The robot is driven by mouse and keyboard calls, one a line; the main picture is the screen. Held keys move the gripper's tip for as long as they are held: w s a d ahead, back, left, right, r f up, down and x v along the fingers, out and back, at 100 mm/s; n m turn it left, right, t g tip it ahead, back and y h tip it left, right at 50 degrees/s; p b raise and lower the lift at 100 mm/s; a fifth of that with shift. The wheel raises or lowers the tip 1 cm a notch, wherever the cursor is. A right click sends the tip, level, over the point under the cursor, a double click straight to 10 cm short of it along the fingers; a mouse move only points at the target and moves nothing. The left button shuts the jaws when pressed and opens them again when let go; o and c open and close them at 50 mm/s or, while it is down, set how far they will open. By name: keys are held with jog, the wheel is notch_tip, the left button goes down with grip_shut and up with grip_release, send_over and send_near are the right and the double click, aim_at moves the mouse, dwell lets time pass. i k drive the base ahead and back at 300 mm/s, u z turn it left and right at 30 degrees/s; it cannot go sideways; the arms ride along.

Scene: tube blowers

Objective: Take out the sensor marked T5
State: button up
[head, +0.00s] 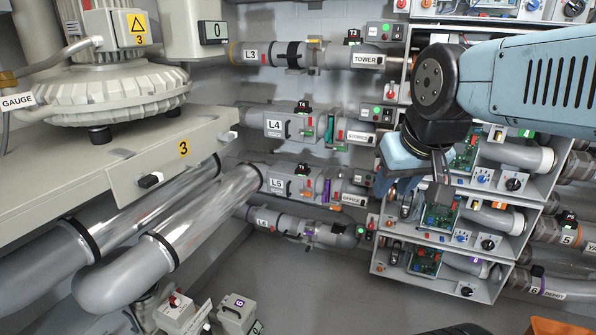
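The sensor marked T5 (302,169) is a small black block with a pale label. It sits upright on top of the grey L5 pipe (277,185), left of the green, red and purple parts near the OFFICE label. My blue arm comes in from the right. My gripper (440,168) is in front of the open electronics shelves, to the right of the T5 sensor and well apart from it. Its fingers are small and dark against the shelves, so I cannot tell their opening.
Similar black sensors, T4 (302,107) and T3 (353,37), sit on the pipes above. The shelves (408,236) hold circuit boards and knobs. A blower bench (120,165) and silver pipes (205,215) fill the left. The grey floor (300,290) is clear in the middle.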

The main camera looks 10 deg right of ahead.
aim_at(302, 166)
jog(key=k, duration=1.05)
jog(key=z, duration=0.8)
jog(key=i, duration=2.1)
jog(key=u, duration=0.5)
